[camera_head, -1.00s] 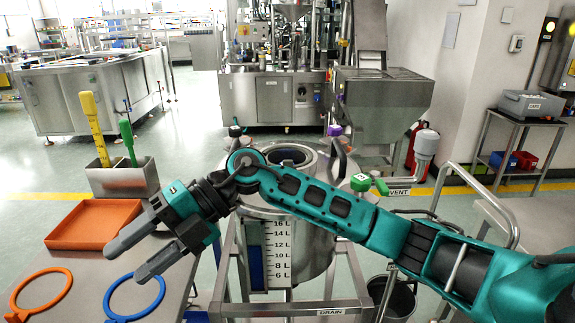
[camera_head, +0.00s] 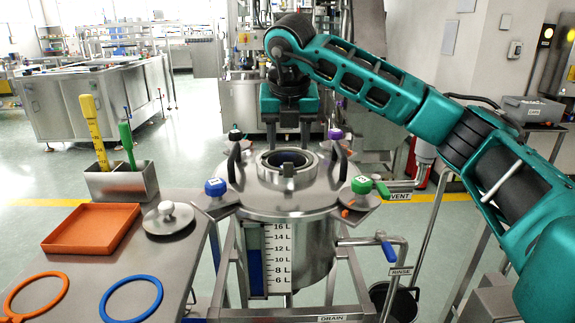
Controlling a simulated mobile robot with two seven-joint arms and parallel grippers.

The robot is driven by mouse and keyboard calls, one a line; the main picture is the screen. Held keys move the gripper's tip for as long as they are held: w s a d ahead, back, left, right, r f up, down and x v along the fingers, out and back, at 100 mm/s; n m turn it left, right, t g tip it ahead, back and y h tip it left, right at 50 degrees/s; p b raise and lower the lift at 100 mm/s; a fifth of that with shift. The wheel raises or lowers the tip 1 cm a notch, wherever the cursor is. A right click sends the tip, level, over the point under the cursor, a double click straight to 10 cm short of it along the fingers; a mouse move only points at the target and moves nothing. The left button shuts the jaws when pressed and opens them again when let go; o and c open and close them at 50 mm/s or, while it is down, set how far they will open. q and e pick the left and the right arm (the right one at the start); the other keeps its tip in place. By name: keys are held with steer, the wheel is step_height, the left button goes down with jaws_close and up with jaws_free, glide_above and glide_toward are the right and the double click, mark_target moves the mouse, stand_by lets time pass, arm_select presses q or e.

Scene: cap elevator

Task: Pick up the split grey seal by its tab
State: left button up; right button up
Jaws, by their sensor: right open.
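The steel vessel (camera_head: 290,198) has an open round mouth at its top. My right gripper (camera_head: 289,146) points down above the far side of the mouth. Its two fingers are apart with nothing between them. The fingertips appear near the back of the rim, and I cannot tell their exact height. My left gripper is not in view.
Handles and coloured knobs, including a blue knob (camera_head: 215,187) and a green knob (camera_head: 361,185), stand around the mouth.

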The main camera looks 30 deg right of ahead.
mark_target(288, 163)
steer(key=x, duration=0.7)
steer(key=shift+w+d+f, duration=0.1)
steer(key=shift+d+f, duration=0.05)
steer(key=shift+f, duration=0.2)
jaws_close()
